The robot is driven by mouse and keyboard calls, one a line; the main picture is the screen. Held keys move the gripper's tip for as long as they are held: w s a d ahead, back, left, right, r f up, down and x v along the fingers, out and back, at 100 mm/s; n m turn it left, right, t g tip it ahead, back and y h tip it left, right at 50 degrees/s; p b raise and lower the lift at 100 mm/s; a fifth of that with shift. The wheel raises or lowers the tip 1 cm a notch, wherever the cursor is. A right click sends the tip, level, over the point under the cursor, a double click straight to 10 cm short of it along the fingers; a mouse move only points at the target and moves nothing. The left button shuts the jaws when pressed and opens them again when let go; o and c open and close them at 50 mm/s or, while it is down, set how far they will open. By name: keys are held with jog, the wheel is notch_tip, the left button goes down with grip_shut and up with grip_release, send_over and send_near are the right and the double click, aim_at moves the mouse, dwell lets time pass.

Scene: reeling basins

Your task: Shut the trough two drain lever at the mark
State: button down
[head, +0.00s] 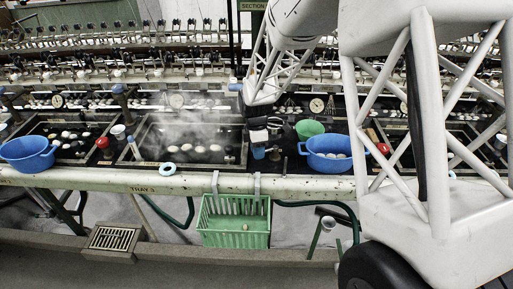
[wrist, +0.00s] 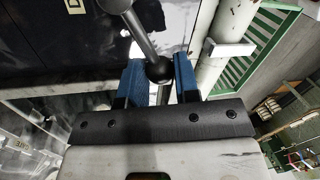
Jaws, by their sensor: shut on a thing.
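In the wrist view, my gripper (wrist: 158,76) has its two blue fingers on either side of a dark ball on a grey metal lever (wrist: 140,35). It is shut on this lever at the ball. In the head view, my gripper (head: 258,151) points down at the right end of the steaming middle trough (head: 245,150), just behind the pale front rail. The lever is hidden there by my gripper. I cannot make out the mark or a trough number.
A blue basin (head: 328,163) and a green bowl (head: 309,128) stand right of my gripper. A green basket (head: 234,238) hangs on the front rail (head: 110,181) below. Another blue basin (head: 28,162) is at far left.

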jog(key=shift+s+d+n+h, duration=0.15)
jog(key=shift+s+d+n, duration=0.15)
jog(key=shift+n, duration=0.35)
jog(key=shift+s+d+n+h, duration=0.15)
jog(key=shift+s+n, duration=0.25)
jog(key=shift+n, duration=0.3)
jog(key=shift+s+d+n+h, duration=0.1)
jog(key=shift+s+d+n, duration=0.2)
jog(key=shift+n, duration=0.35)
jog(key=c, duration=0.9)
grip_release()
jog(key=shift+o, duration=0.2)
jog(key=shift+r, duration=0.1)
jog(key=shift+v, duration=3.8)
jog(key=shift+s, duration=0.15)
